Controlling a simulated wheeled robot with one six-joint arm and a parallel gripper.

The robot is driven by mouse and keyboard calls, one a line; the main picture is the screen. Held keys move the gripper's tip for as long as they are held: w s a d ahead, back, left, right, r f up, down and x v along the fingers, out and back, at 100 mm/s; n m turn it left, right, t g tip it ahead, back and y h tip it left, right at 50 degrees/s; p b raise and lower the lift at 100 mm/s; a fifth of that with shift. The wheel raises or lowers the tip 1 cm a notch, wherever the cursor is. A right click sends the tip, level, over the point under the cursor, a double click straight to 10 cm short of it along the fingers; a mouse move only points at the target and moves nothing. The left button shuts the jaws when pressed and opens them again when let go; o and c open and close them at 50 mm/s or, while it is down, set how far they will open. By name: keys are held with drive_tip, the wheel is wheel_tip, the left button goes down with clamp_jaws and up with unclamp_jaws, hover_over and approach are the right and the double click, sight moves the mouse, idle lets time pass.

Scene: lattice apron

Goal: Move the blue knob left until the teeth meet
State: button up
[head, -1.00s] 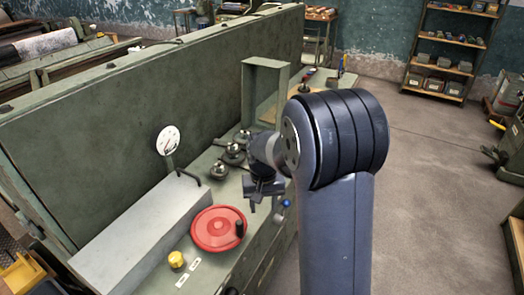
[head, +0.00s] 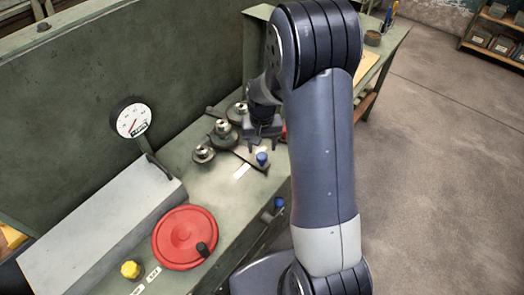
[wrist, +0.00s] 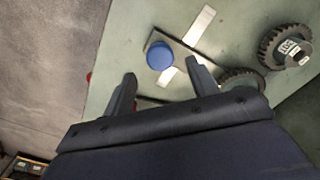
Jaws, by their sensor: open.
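The blue knob (head: 262,158) stands on a flat dark lever arm on the green bench top. In the wrist view the blue knob (wrist: 160,56) is just beyond the fingertips, roughly centred between them and not gripped. My gripper (head: 263,145) is open above the lever; its two fingers (wrist: 162,80) are spread apart in the wrist view. Dark toothed gears, one at the front (head: 203,154), one in the middle (head: 223,133) and one at the back (head: 239,110), sit left of the gripper. Whether their teeth meet cannot be told; my gripper partly hides one gear in the wrist view.
A red handwheel (head: 183,238) and a yellow knob (head: 131,269) are nearer on the bench. A second blue knob (head: 279,202) is at the bench's front edge. A dial gauge (head: 131,118) stands by a grey block (head: 100,240). Open floor (head: 430,180) lies right.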

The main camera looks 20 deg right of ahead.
sight(262, 155)
drive_tip(key=shift+f, duration=2.15)
drive_tip(key=shift+c, duration=0.6)
drive_tip(key=shift+s, duration=0.1)
clamp_jaws()
